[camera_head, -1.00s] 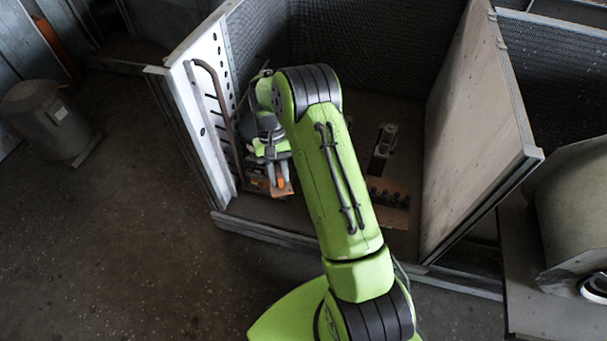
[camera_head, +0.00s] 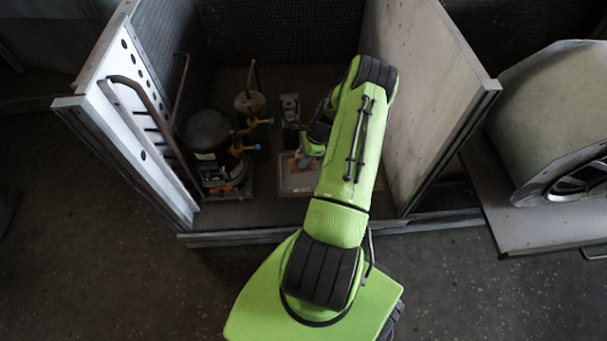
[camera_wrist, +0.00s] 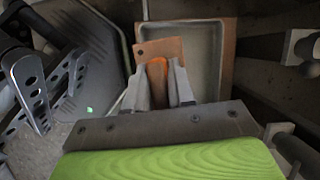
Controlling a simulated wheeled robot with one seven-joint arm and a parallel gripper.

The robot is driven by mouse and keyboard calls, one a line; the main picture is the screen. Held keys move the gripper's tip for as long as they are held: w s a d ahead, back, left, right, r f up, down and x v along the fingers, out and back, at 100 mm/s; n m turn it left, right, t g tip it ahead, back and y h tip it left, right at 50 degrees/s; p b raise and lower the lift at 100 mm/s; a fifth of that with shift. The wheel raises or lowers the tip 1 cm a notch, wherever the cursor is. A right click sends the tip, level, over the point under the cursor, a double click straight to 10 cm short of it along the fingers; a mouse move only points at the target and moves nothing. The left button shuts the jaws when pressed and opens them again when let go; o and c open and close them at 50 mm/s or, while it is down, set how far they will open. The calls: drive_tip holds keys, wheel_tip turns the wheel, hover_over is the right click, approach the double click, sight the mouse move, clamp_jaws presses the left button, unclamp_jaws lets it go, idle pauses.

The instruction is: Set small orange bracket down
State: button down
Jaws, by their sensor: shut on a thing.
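The small orange bracket (camera_wrist: 160,48) is between the two grey fingers of my gripper (camera_wrist: 162,78) in the wrist view. Its flat plate with holes sticks out beyond the fingertips, and a brighter orange part lies between them. Behind it is a shallow grey tray (camera_wrist: 228,55) with a brown-orange rim. The bracket overlaps the tray's left part in this view; I cannot tell whether they touch. In the head view my arm hides most of my gripper and the bracket. The tray (camera_head: 298,182) shows on the floor of the enclosure, left of my arm.
A dark pump-like unit (camera_head: 208,135) stands left in the enclosure, with a smaller canister (camera_head: 250,103) behind it. A grey panel (camera_head: 410,105) bounds the right side and a perforated white panel (camera_head: 130,110) the left. A low front rail (camera_head: 240,237) crosses the opening.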

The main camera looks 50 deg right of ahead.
drive_tip(key=shift+s+d+f+m+b, duration=0.25)
drive_tip(key=shift+f+m, duration=0.1)
drive_tip(key=shift+f, duration=0.2)
drive_tip(key=shift+s+d+f+m+b, duration=0.1)
drive_tip(key=shift+s+d+f+m, duration=0.2)
drive_tip(key=shift+f, duration=0.25)
wheel_tip(320, 180, down, 9)
drive_tip(key=b, duration=0.3)
drive_tip(key=shift+r, duration=0.15)
drive_tip(key=shift+r+h, duration=0.15)
drive_tip(key=shift+h, duration=0.15)
drive_tip(key=c, duration=1)
unclamp_jaws()
drive_tip(key=shift+o, duration=0.2)
